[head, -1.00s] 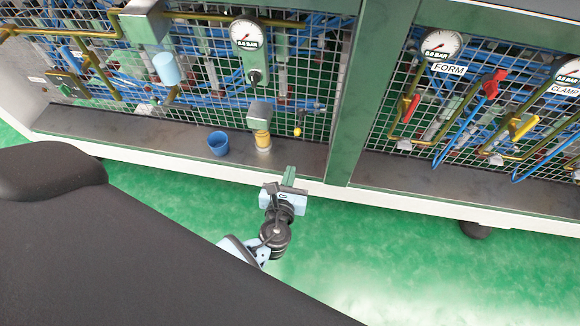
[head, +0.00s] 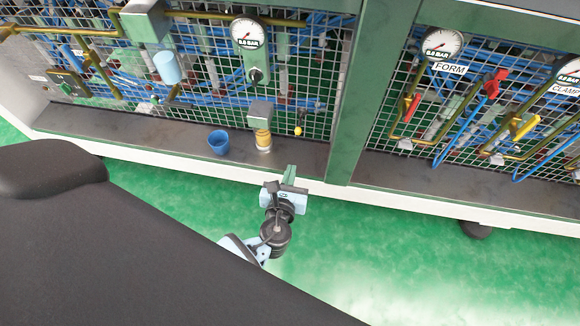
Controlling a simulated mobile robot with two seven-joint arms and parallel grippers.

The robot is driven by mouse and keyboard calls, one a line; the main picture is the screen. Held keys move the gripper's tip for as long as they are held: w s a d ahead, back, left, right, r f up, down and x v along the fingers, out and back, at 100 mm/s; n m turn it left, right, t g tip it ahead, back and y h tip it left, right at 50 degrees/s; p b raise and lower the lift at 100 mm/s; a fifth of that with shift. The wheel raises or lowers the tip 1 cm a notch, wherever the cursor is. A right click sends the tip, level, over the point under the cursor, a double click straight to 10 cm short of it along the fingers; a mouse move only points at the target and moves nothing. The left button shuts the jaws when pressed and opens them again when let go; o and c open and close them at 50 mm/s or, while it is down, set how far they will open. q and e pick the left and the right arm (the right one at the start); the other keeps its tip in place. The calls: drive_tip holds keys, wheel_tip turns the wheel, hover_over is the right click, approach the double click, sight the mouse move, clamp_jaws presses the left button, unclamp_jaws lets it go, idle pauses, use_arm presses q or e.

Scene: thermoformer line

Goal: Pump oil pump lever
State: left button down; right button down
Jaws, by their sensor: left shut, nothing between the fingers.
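The oil pump is a grey box (head: 260,110) over a yellow oil-filled cup (head: 263,138) on the machine's ledge. A thin lever with a yellow ball end (head: 298,130) hangs to the right of it, in front of the mesh; it looks like the pump lever. My left gripper (head: 290,174) is shut and empty. In the picture it is below the pump and lever, at the ledge's front edge, apart from the lever. My right gripper is not in view.
A blue cup (head: 218,143) stands on the ledge (head: 120,128) left of the pump. A pressure gauge (head: 246,33) is above. A green post (head: 368,90) stands to the right, with red and yellow valve handles beyond. Green floor (head: 400,250) is clear.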

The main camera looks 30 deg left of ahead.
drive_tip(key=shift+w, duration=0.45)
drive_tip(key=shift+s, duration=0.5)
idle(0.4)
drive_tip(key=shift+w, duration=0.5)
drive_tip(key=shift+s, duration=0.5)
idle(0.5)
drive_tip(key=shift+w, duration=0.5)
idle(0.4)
